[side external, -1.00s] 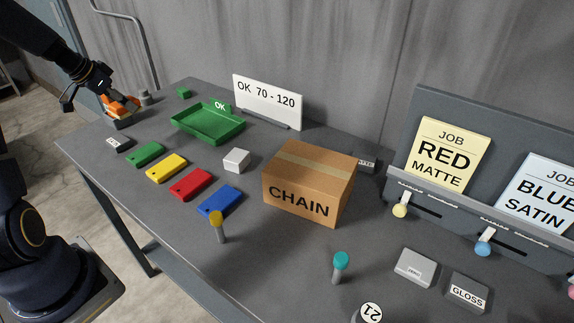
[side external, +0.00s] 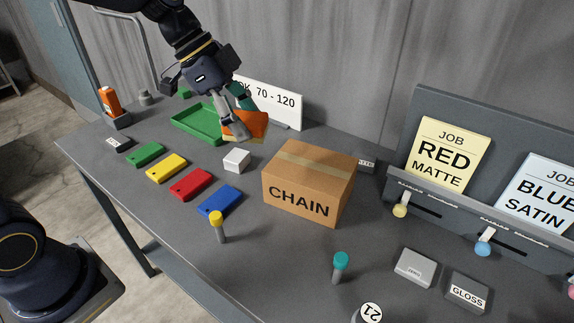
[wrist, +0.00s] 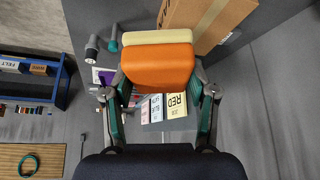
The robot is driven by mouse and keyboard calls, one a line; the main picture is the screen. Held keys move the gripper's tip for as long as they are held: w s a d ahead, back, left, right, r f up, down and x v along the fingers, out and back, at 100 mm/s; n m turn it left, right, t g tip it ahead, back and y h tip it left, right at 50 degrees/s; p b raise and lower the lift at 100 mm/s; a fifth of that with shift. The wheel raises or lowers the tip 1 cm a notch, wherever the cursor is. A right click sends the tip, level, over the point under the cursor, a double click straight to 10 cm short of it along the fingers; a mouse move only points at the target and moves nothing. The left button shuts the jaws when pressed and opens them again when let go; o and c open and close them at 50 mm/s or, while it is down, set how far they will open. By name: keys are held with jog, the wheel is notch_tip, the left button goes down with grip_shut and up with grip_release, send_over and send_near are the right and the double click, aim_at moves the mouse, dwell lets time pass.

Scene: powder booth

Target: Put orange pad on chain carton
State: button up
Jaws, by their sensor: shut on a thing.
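The orange pad (side external: 255,122), with a cream layer along one edge, is gripped between the two fingers of my gripper (side external: 244,118). It is in the air near the green tray and the white sign. In the wrist view the pad (wrist: 157,70) fills the space between the fingers. The chain carton (side external: 308,205) is a closed brown box with tape along its top, standing on the table to the right of and below the pad in the side view. The carton (wrist: 190,18) shows partly at the top of the wrist view, beyond the pad. Its visible top is bare.
The green tray (side external: 184,126) and white sign (side external: 282,106) are close by my gripper. A white cube (side external: 236,160) and several coloured blocks lie left of the carton. An orange bottle-like item (side external: 110,101) stands at the far left. The job board (side external: 412,155) stands right.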

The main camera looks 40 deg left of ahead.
jog(key=shift+s+d+r+m, duration=0.15)
jog(key=shift+s+d, duration=0.05)
jog(key=shift+d, duration=0.3)
jog(key=shift+s+d+r+m, duration=0.15)
jog(key=shift+d, duration=0.7)
jog(key=w+d+f, duration=0.3)
jog(key=w+f, duration=0.1)
jog(key=w, duration=0.3)
send_over(320, 166)
jog(key=s+a, duration=0.1)
jog(key=a, duration=0.1)
notch_tip(320, 166, down, 5)
jog(key=shift+s+d+f, duration=0.1)
jog(key=shift+s, duration=0.05)
jog(key=shift+w+f, duration=0.2)
jog(key=shift+f, duration=0.05)
jog(key=shift+w+d+f, duration=0.1)
jog(key=shift+f, duration=1.55)
jog(key=shift+f, duration=0.1)
jog(key=o, duration=1.1)
jog(key=shift+o, duration=0.2)
